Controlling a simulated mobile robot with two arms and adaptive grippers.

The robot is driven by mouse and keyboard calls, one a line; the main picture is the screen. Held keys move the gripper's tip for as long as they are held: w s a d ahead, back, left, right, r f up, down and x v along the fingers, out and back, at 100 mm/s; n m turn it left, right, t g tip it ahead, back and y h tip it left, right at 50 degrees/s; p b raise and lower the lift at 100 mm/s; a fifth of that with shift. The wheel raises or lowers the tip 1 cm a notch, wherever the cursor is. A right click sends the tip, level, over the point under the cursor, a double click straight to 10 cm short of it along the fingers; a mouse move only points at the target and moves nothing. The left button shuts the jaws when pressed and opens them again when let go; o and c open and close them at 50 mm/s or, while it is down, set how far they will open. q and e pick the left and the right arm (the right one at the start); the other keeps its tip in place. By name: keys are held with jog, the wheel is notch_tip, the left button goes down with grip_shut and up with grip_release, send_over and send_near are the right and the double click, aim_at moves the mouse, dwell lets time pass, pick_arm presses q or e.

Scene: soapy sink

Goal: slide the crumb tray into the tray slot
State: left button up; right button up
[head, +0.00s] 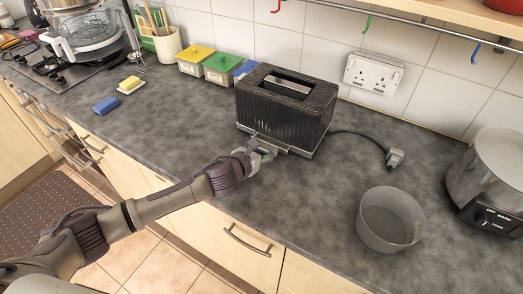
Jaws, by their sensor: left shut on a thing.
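A black ribbed toaster (287,108) stands on the grey worktop, with its long opening on top. A thin grey metal crumb tray (285,147) shows as a low strip at the base of its front side. My left gripper (260,150) is shut on the tray's near edge, low beside the toaster. The tray slot is hidden by the tray and gripper, and I cannot tell how deep the tray sits. My right gripper is out of view.
A translucent bowl (389,220) stands front right, and a steel pot (490,172) stands at the right edge. The toaster's cable ends in a loose plug (394,157). A blue sponge (106,105) lies at left. The worktop between toaster and bowl is clear.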

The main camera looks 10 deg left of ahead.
pick_arm(q)
jog(key=shift+w+d, duration=0.25)
jog(key=shift+w, duration=0.55)
jog(key=o, duration=1.4)
jog(key=v, duration=1.2)
